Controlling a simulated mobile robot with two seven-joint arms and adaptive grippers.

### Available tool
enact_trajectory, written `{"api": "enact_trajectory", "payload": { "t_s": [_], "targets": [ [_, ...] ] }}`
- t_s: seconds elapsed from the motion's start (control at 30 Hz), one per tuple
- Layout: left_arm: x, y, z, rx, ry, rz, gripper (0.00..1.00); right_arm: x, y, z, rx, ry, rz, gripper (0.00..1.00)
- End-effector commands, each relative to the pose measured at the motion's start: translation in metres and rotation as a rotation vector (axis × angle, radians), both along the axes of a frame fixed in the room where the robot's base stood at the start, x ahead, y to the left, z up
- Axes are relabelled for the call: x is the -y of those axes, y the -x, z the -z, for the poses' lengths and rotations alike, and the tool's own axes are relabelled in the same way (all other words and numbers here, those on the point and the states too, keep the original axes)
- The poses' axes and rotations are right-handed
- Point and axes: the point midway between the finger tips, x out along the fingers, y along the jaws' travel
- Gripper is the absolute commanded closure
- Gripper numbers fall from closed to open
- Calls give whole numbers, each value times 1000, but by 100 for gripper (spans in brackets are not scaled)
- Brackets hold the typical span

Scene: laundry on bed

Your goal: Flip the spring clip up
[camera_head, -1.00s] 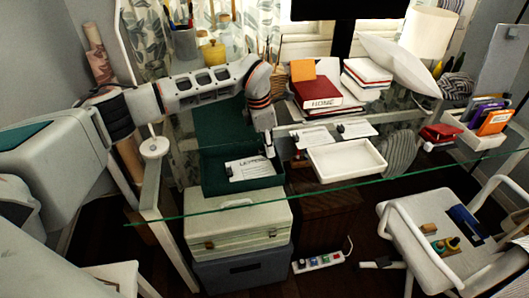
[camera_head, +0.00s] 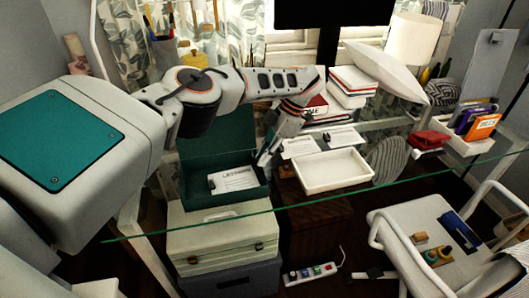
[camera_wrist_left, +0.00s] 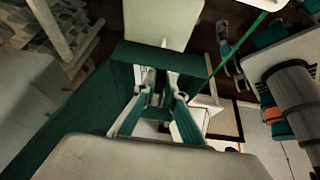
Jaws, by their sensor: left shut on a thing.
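A white card (camera_head: 235,180) lies in the open green box (camera_head: 222,202) in the head view. A small dark clip (camera_head: 212,184) sits at the card's left end. My left gripper (camera_head: 264,158) points down at the box's right side, close to the card's right end. In the left wrist view its fingers (camera_wrist_left: 160,98) are close together over the green box, with a small pale thing between them that I cannot make out. Two more cards (camera_head: 300,146) (camera_head: 341,137) with dark clips lie on the glass desk, right of my gripper. My right gripper is out of view.
An empty white tray (camera_head: 330,185) stands right of the green box. Red and white books (camera_head: 314,107) are behind my gripper. A white chair (camera_head: 420,235) is at the lower right.

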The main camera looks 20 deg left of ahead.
Motion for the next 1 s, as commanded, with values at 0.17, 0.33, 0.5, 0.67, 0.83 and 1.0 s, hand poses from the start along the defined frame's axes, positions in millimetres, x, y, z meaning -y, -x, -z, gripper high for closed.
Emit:
{"api": "enact_trajectory", "payload": {
  "t_s": [0.17,0.33,0.5,0.67,0.83,1.0],
  "targets": [
    [0,4,2,-14,-27,4,100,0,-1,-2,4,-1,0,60],
    [0,6,3,-19,-33,4,100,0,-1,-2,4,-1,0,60],
    [-1,6,3,-20,-32,4,100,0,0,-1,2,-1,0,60],
    [-1,6,4,-21,-32,3,72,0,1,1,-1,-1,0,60],
    [0,6,3,-20,-31,3,72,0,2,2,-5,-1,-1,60],
    [0,6,1,-19,-31,2,72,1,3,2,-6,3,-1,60]
  ]
}}
